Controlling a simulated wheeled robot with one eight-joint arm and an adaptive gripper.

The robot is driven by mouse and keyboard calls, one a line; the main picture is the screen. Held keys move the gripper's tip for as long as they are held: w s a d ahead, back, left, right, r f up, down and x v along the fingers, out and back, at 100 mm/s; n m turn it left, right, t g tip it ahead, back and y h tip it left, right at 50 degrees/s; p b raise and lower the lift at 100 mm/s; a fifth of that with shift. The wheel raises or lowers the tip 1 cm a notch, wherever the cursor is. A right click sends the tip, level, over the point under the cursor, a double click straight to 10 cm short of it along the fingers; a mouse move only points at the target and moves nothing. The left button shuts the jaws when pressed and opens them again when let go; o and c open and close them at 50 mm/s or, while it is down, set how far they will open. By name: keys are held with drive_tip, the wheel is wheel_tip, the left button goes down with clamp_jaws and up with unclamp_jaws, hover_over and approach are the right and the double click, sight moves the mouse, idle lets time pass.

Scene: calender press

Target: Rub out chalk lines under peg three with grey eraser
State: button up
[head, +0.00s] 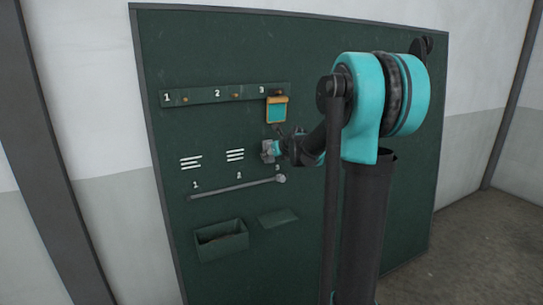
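The green board (395,215) carries a strip (210,97) with pegs numbered 1, 2 and 3. A teal tag with an orange frame (276,112) hangs at peg three. My gripper (267,152) is at the board below this tag, in the column under peg three. A small grey blocky shape shows at its end; I cannot tell whether this is the grey eraser or the gripper's own fingers. Whether the fingers are open or shut is too small to see. My gripper and arm cover the area under peg three, so no chalk lines show there.
White chalk lines show under peg one (191,162) and under peg two (235,155). Below them runs a grey bar (235,189) with a round end. Lower are a green open box (222,250) and a small green ledge (278,218).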

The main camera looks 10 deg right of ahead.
drive_tip(key=shift+w+a+f, duration=0.1)
drive_tip(key=shift+w+a, duration=0.15)
drive_tip(key=shift+w, duration=0.4)
drive_tip(key=shift+d, duration=0.1)
drive_tip(key=w+d, duration=0.3)
drive_tip(key=d, duration=0.6)
idle(1.0)
